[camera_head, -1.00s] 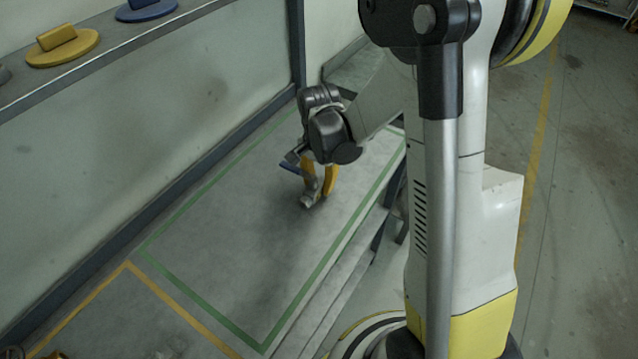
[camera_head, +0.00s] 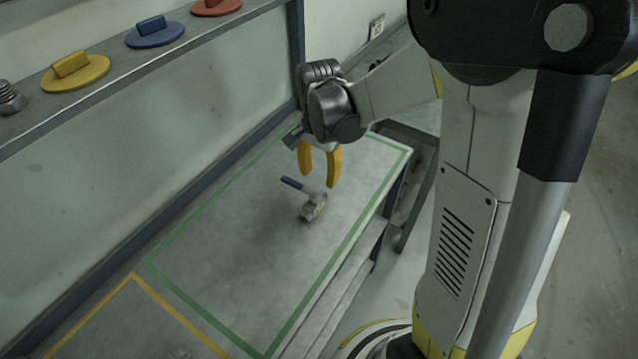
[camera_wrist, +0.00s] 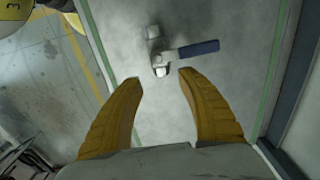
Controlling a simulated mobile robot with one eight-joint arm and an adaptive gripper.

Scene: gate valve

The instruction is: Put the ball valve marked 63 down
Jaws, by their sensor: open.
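The ball valve (camera_head: 313,206) lies on the grey bench top, inside the green outline. It has a metal body and a blue lever handle (camera_head: 293,183) that points to the back left in the head view. Its marking is too small to read. My gripper (camera_head: 320,182) is open and empty above and behind the valve, its yellow fingers apart and clear of it. In the wrist view the valve (camera_wrist: 158,62) lies beyond the gap between the fingertips (camera_wrist: 158,76), with its blue handle (camera_wrist: 198,49) pointing right.
The bench top (camera_head: 230,255) is clear around the valve. A yellow outline (camera_head: 185,310) lies at the front left. A shelf (camera_head: 110,105) above the bench holds yellow (camera_head: 76,72), blue (camera_head: 155,32) and red (camera_head: 216,5) discs with raised grips. A wall panel stands behind the bench.

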